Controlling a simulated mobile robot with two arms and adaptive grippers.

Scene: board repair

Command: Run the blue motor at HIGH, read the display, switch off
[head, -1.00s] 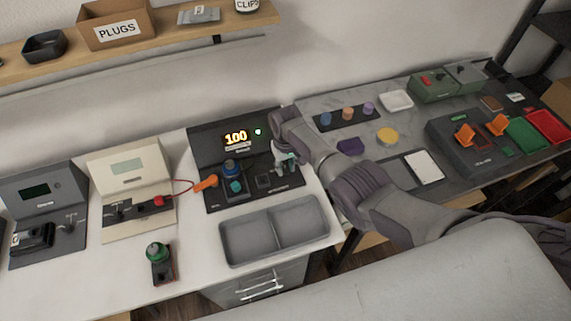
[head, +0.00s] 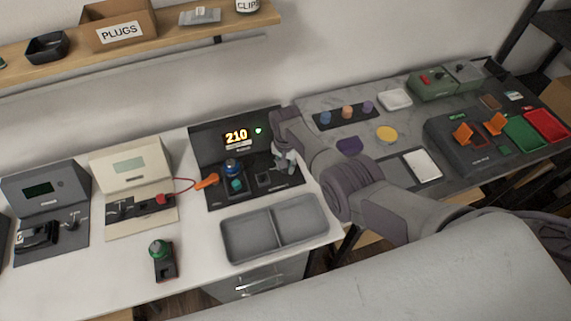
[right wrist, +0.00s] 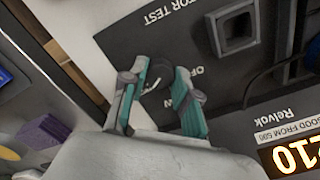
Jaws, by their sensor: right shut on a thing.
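The black motor test station (head: 197,146) stands on the white bench. Its lit display (head: 236,136) reads 210, with a green light (head: 258,130) beside it. My right gripper (head: 287,163) is at the station's right side. In the right wrist view its teal-padded fingers (right wrist: 160,92) are shut on a dark knob (right wrist: 155,93) beside the OFF and ON lettering. The knob is partly hidden. My left gripper is not in view.
An orange clip (head: 207,181) on a red cable lies at the station's left edge. A grey two-part tray (head: 230,249) is in front. A cream station (head: 125,175) and a grey station (head: 45,188) are further left.

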